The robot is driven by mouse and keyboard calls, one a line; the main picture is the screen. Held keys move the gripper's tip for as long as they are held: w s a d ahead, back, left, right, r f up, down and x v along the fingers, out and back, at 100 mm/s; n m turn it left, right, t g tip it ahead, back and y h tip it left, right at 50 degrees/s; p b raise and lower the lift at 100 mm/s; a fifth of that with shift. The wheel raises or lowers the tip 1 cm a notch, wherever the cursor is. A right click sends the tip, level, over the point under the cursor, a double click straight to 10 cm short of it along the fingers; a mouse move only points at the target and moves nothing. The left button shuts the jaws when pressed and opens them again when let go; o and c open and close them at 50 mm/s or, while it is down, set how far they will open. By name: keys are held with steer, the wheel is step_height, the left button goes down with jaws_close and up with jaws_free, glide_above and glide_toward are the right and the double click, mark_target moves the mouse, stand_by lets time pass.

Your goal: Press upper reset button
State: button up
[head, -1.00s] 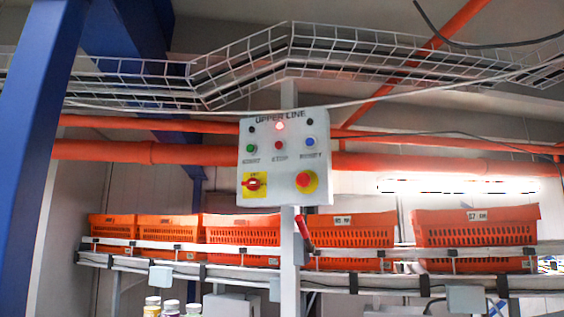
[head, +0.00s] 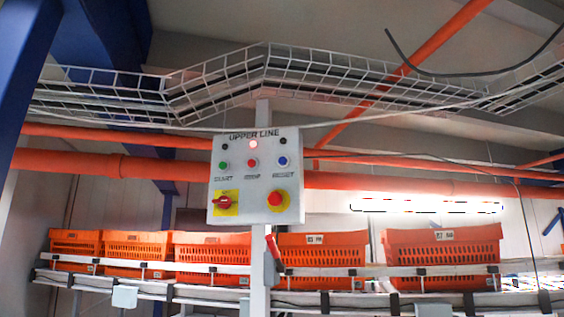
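A grey control box (head: 241,190) labelled "UPPER LINE" is mounted on a post (head: 259,240) near the middle of the head view. The blue reset button (head: 283,161) is at its right, with "RESET" printed below it. The red stop button (head: 253,163) is in the middle and the green start button (head: 224,166) at the left. A red lamp (head: 253,144) is lit above the stop button. A red emergency knob (head: 277,200) on yellow is at lower right, and a red rotary switch (head: 225,202) on yellow at lower left. My gripper is not in view.
Orange totes (head: 440,258) stand on a rail conveyor (head: 400,271) behind the post. A red handle (head: 272,242) is on the post below the box. A wire cable tray (head: 330,77) and orange pipes (head: 400,184) run overhead and behind. A blue column (head: 20,80) stands at the left.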

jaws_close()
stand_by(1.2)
